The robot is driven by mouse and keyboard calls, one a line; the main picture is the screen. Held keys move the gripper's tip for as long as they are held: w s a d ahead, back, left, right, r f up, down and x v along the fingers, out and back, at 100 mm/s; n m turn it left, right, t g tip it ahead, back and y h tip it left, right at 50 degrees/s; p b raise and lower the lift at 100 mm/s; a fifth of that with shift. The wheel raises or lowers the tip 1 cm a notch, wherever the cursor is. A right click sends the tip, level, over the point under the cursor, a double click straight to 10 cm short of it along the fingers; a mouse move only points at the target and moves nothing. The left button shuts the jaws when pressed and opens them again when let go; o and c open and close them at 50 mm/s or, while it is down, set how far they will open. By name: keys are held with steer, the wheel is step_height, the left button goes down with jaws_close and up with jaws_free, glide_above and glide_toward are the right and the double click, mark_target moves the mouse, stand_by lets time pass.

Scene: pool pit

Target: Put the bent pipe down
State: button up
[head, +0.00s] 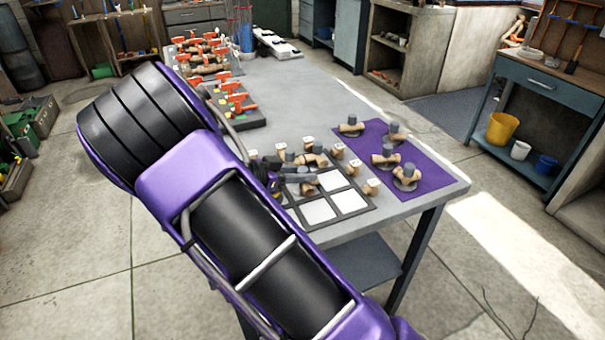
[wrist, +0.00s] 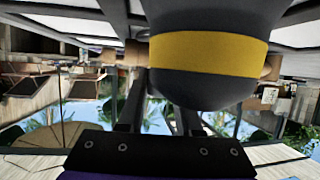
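In the head view, tan and grey pipe pieces (head: 308,186) show just right of my gripper, over the tray. Whether the held pipe touches the tray cannot be told.
Several tan pipe fittings with pale ends stand along the tray's far edge (head: 338,151). A purple mat (head: 383,136) to the right bears more fittings with grey ends. Orange-handled valves (head: 236,100) stand at the back left.

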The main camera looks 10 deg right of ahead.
steer(key=o, duration=0.5)
steer(key=shift+c, duration=0.2)
steer(key=shift+r, duration=0.1)
steer(key=shift+r+p, duration=0.2)
steer(key=shift+p, duration=0.2)
steer(key=v, duration=1.2)
steer(key=shift+f, duration=0.15)
